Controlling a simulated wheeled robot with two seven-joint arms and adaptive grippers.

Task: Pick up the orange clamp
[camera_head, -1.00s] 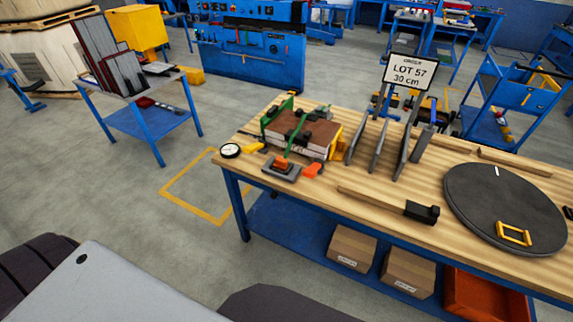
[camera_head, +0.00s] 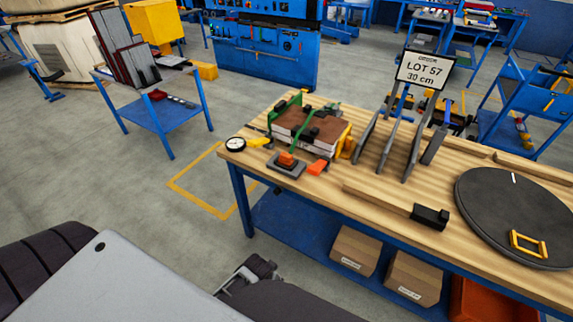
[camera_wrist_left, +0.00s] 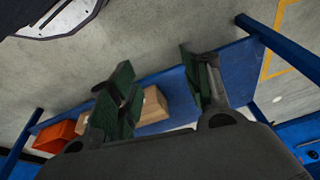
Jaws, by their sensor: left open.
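On the wooden bench top, a small orange piece (camera_head: 287,158) sits on a grey base at the near side of a brown-topped panel stack (camera_head: 308,126). A second orange piece (camera_head: 318,167) lies just right of it. A yellow-orange part (camera_head: 346,144) stands at the stack's right side. I cannot tell for certain which of these is the orange clamp. My left gripper (camera_head: 250,272) is low at the bottom of the head view, in front of the bench and away from these parts. In the left wrist view its fingers (camera_wrist_left: 164,92) are apart and empty. My right gripper is not in view.
A round gauge (camera_head: 235,144), grey upright plates (camera_head: 387,143) and a black-ended bar (camera_head: 430,217) are on the bench. A dark turntable (camera_head: 500,205) is at right. Boxes (camera_head: 355,249) and an orange bin (camera_wrist_left: 55,137) are underneath.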

